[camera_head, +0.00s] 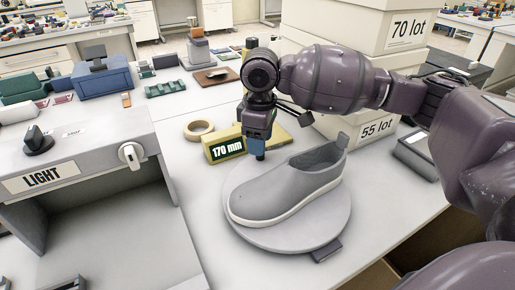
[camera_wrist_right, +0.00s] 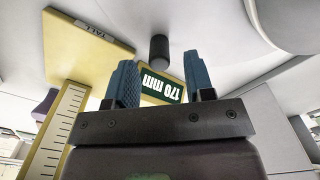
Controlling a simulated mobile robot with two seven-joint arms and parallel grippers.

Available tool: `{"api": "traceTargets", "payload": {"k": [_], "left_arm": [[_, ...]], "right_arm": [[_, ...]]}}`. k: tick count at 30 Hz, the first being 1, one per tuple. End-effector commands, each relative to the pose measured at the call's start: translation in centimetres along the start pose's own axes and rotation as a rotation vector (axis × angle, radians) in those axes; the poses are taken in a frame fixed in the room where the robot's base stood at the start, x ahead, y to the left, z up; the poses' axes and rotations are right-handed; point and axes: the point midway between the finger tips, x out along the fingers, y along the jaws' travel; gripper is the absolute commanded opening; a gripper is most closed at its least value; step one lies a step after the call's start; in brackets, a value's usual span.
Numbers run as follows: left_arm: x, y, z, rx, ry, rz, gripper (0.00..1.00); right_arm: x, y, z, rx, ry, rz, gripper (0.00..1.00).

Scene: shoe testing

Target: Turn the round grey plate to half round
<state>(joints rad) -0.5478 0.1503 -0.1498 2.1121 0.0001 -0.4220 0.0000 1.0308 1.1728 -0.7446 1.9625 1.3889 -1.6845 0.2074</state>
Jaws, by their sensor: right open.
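The round grey plate (camera_head: 243,240) lies on the white table and carries a grey slip-on shoe (camera_head: 290,185) with a white sole. A dark tab (camera_head: 326,250) sticks out at its front right edge. My left gripper is not in view.
A yellow block marked "170 mm" (camera_head: 226,148) stands close behind the gripper. A tape ring (camera_head: 198,130) lies to its left. The grey LIGHT box (camera_head: 80,170) is at the left. The box marked "55 lot" (camera_head: 376,130) stands behind the shoe.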

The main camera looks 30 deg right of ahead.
Motion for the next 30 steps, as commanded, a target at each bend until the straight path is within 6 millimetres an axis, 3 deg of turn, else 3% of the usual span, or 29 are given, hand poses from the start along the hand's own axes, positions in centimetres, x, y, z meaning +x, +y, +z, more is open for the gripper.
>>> {"api": "traceTargets", "payload": {"k": [1,6,18,27,30], "left_arm": [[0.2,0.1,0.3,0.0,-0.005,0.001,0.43],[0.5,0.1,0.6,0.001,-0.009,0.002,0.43],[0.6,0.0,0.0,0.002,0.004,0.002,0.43],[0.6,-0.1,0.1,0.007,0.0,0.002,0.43],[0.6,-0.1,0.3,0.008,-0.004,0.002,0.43]], "right_arm": [[1.0,0.0,0.0,0.0,-0.004,-0.002,0.49],[2.3,0.0,0.0,0.0,-0.001,-0.001,0.49],[2.5,0.0,0.0,0.001,0.001,0.002,0.47],[2.5,0.0,0.0,0.001,0.001,0.001,0.01],[2.5,0.0,0.0,0.001,0.001,0.001,0.0]]}}
